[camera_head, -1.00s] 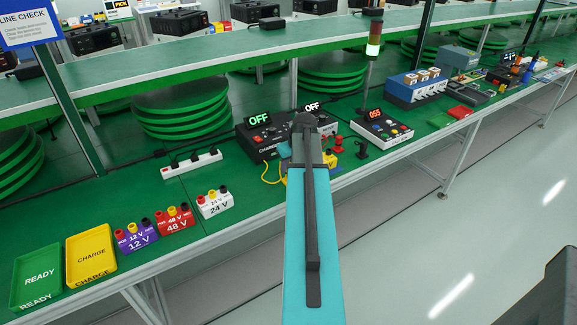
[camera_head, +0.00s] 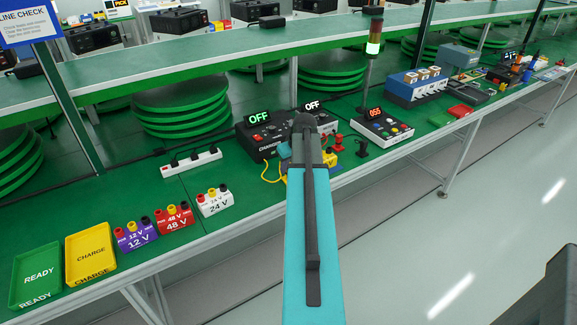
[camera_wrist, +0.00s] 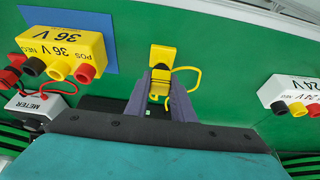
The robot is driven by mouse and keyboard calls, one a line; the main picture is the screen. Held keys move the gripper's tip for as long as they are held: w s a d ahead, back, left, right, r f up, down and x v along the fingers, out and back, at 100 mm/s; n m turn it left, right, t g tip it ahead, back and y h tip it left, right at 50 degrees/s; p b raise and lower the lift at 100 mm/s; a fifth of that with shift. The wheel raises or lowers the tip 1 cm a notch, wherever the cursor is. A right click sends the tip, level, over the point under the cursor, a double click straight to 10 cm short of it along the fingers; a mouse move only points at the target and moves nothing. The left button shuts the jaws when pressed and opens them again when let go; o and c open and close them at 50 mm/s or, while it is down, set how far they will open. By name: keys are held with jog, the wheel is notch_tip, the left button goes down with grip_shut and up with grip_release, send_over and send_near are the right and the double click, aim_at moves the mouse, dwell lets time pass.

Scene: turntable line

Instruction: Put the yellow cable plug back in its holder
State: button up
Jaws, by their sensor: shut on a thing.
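The yellow plug (camera_wrist: 160,88) is between the two grey fingers of my gripper (camera_wrist: 164,88) in the wrist view, and the jaws are shut on it. A yellow block with a dark spot (camera_wrist: 163,55), which looks like the holder, is just beyond the fingertips, in line with the plug. I cannot tell whether the plug is seated in it or only close to it. The yellow cable (camera_wrist: 197,75) loops out to the right of the fingers. In the head view my arm hides the plug and gripper; part of the cable (camera_head: 266,172) shows left of the arm.
A yellow 36 V terminal block (camera_wrist: 65,45) is left of my gripper in the wrist view, with a white meter (camera_wrist: 35,108) below it. A white 24 V block (camera_wrist: 290,92) is at right. Green bench top is clear around the yellow block. The charger (camera_head: 262,135) stands behind my arm.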

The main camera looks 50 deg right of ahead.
jog(key=shift+f, duration=0.45)
dwell(1.6)
jog(key=o, duration=1)
jog(key=shift+r, duration=0.15)
jog(key=shift+r+p, duration=2)
jog(key=shift+r, duration=1.6)
